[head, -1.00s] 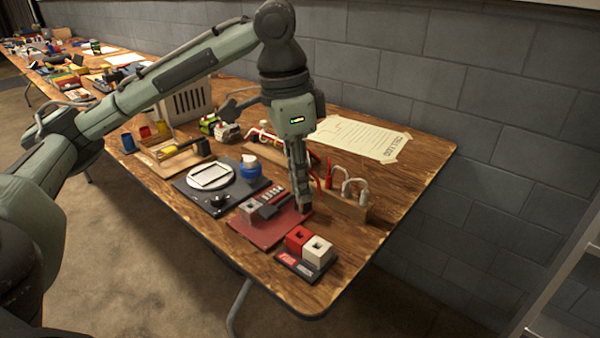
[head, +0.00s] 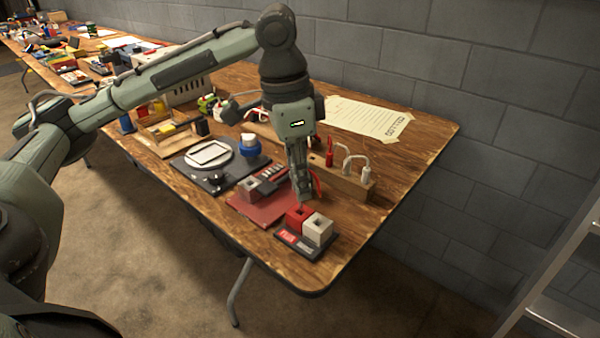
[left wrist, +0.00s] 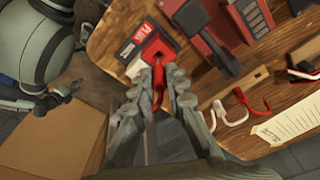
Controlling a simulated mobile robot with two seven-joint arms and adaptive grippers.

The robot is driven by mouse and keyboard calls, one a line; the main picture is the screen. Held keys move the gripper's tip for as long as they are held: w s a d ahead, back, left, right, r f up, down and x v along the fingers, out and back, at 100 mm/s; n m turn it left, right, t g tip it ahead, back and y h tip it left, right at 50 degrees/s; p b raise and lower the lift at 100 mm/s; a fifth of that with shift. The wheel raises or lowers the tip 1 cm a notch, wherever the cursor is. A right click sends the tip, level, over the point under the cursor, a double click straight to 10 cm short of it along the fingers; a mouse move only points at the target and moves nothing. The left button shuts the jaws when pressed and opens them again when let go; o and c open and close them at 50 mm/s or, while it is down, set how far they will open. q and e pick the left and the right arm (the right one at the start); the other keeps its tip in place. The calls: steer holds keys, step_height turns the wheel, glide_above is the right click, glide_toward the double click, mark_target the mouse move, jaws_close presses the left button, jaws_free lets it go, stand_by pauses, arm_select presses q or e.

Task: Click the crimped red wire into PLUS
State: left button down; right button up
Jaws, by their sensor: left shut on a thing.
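The red PLUS block (head: 296,217) stands beside a white block (head: 317,229) on a small dark base near the table's front corner. In the left wrist view the red block (left wrist: 153,48) lies just ahead of the fingertips, with its red PLUS label (left wrist: 126,49) beside it. My left gripper (head: 302,199) points down at the red block. It is shut on the red wire (left wrist: 158,82), which shows between the fingers (left wrist: 158,92). The wire's crimped end and the block's opening are hard to make out, so I cannot tell whether they touch. My right gripper is out of view.
A red mat with a grey block (head: 252,189) lies behind the PLUS block. A wooden rack (head: 350,186) with red and white leads stands to the right. A dark plate with a white ring (head: 208,155) lies to the left. The table edge is close in front.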

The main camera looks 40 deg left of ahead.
arm_select(q)
steer(key=shift+p, duration=0.75)
stand_by(0.6)
steer(key=shift+f, duration=1.85)
stand_by(1.7)
stand_by(0.7)
steer(key=c, duration=1.5)
jaws_free()
steer(key=shift+o, duration=0.2)
steer(key=shift+r, duration=0.15)
steer(key=shift+r, duration=3.35)
